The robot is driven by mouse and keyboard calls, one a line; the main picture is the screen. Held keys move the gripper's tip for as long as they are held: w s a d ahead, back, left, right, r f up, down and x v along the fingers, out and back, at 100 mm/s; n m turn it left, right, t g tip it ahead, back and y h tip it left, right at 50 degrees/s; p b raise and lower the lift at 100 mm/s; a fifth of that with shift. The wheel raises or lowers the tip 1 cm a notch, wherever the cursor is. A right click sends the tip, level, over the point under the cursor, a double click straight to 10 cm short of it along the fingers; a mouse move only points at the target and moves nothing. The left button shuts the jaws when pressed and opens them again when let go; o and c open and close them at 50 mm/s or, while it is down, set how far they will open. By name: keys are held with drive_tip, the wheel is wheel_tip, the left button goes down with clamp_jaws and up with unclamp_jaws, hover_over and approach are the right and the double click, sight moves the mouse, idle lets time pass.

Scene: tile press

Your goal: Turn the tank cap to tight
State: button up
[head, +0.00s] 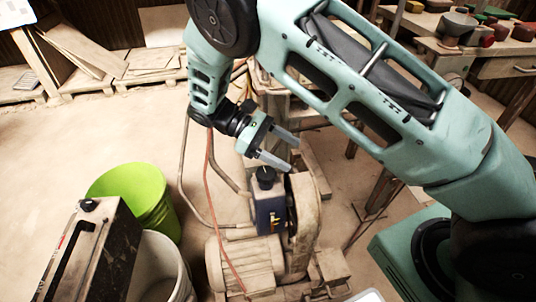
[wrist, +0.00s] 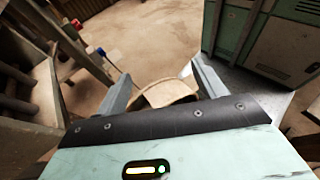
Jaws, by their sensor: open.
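A round black cap (head: 265,176) sits on top of a small dark blue tank (head: 270,213) on the dusty tile press in the head view. Whether it is tight or loose I cannot tell. My gripper (head: 293,154) is just above and to the right of this cap, with its two grey fingers apart and nothing held. In the wrist view my gripper (wrist: 160,72) also shows open. A dusty beige part (wrist: 167,93) shows between and beyond its fingers. The black cap does not show clearly in the wrist view.
A dusty motor (head: 245,265) and a rounded guard (head: 303,215) adjoin the tank. Hoses (head: 213,160) run at its left. A green bucket (head: 130,190), a white bucket (head: 160,272) and a dark box with a black knob (head: 90,255) stand left. Open floor lies behind.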

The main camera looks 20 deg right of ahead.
wheel_tip(320, 180, up, 2)
drive_tip(key=m+t+y+p, duration=0.1)
drive_tip(key=y+p, duration=0.1)
wheel_tip(320, 180, up, 7)
drive_tip(key=m+t+y+p, duration=0.7)
drive_tip(key=t+y+p, duration=0.1)
hover_over(266, 173)
wheel_tip(266, 173, down, 17)
drive_tip(key=shift+f+b, duration=0.1)
drive_tip(key=shift+b, duration=0.95)
